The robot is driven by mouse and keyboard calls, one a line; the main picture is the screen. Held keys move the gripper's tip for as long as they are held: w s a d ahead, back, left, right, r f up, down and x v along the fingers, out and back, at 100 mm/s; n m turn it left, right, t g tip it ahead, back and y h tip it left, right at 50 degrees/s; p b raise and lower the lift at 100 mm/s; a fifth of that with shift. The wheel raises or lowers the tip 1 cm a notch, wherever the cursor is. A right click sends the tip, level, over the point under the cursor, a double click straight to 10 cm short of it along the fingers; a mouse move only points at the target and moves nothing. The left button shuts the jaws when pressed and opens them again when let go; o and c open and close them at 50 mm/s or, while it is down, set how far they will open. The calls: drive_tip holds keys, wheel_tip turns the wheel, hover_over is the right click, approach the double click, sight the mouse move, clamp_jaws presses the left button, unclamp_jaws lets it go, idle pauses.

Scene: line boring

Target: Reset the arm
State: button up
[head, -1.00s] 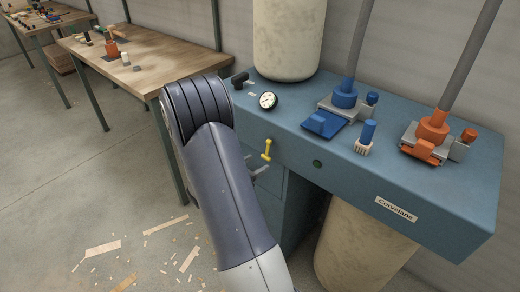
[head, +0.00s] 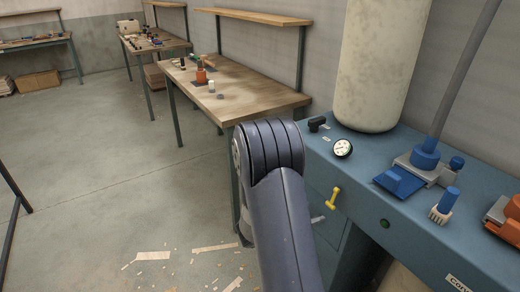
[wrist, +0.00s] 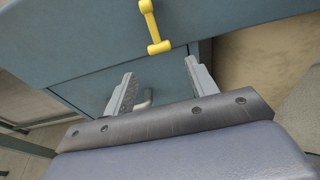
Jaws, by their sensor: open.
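My gripper (wrist: 157,92) shows in the wrist view with its two fingers apart and nothing between them. It is in front of the blue cabinet (wrist: 75,82), and a grey handle (wrist: 144,99) shows between and beyond the fingers. A yellow lever (wrist: 153,28) on the cabinet front is just above the fingers, apart from them. In the head view my arm (head: 285,220) is folded at the centre and hides the gripper. The yellow lever (head: 333,197) is to its right.
The blue machine bench (head: 420,245) carries a dial gauge (head: 343,148), a blue fixture (head: 402,180), a blue-handled brush (head: 445,204) and a pale column (head: 380,65). A wooden workbench (head: 245,98) stands behind on the left. Scraps (head: 153,255) lie on otherwise open floor.

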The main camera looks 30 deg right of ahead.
sight(328, 207)
drive_tip(key=x, duration=0.7)
drive_tip(key=shift+w+d, duration=0.1)
drive_tip(key=shift+d, duration=0.1)
drive_tip(key=shift+a, duration=0.1)
drive_tip(key=w+v, duration=0.1)
drive_tip(key=v, duration=0.7)
drive_tip(key=x, duration=0.5)
drive_tip(key=s+x, duration=0.1)
drive_tip(key=x, duration=0.2)
drive_tip(key=shift+d, duration=0.25)
drive_tip(key=a+r+p, duration=0.2)
drive_tip(key=a+p, duration=0.1)
drive_tip(key=shift+s+a+r, duration=0.1)
drive_tip(key=shift+s+a+r+p, duration=0.1)
drive_tip(key=shift+a+r+p, duration=0.5)
drive_tip(key=shift+r+p, duration=0.25)
